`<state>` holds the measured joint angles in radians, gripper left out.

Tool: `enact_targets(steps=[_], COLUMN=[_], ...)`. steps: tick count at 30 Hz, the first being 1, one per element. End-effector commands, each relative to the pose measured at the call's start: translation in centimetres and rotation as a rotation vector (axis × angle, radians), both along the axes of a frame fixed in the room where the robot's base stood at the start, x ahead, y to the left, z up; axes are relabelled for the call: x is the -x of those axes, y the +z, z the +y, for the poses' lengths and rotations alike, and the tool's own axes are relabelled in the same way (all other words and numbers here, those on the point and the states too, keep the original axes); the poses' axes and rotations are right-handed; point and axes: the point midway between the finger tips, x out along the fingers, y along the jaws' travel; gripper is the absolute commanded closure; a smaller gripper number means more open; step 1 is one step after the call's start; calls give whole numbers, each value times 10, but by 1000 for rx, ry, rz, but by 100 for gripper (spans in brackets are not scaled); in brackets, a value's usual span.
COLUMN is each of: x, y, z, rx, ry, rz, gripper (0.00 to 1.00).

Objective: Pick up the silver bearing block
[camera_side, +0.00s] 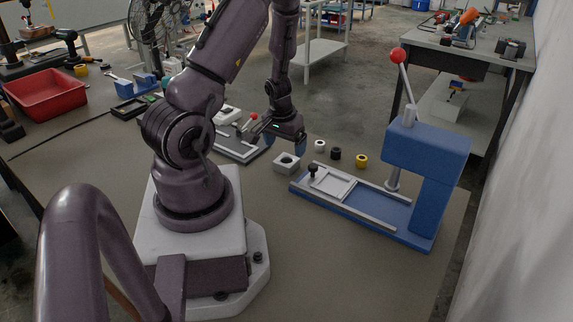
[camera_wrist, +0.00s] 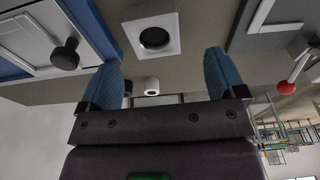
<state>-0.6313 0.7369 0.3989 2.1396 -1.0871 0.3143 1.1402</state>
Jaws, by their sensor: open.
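The silver bearing block (camera_side: 287,163) is a small light square block with a dark round bore. It sits on the bench between the blue press and the grey plate fixture. In the wrist view the block (camera_wrist: 132,33) lies at the top centre, beyond the gap between my fingertips, and its bore faces up. My gripper (camera_side: 279,145) is open and empty, above and slightly behind the block in the side view. In the wrist view its two blue fingers (camera_wrist: 161,60) are spread wide and do not visibly touch the block.
The blue press (camera_side: 428,185) with a red-knobbed lever and sliding plate stands to the right. White (camera_side: 320,146), black (camera_side: 336,153) and yellow (camera_side: 361,161) rings lie behind it. The grey fixture (camera_side: 240,150) is at left. A red bin (camera_side: 45,93) stands far left. Bench before the block is clear.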

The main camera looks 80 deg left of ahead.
Motion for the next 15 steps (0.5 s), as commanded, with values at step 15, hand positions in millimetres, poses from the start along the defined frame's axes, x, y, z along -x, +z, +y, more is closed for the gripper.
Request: enact_targets(steps=[15], x=[-3], y=[-53], z=[-3], rx=[1], ry=[3], rz=[0], gripper=[11])
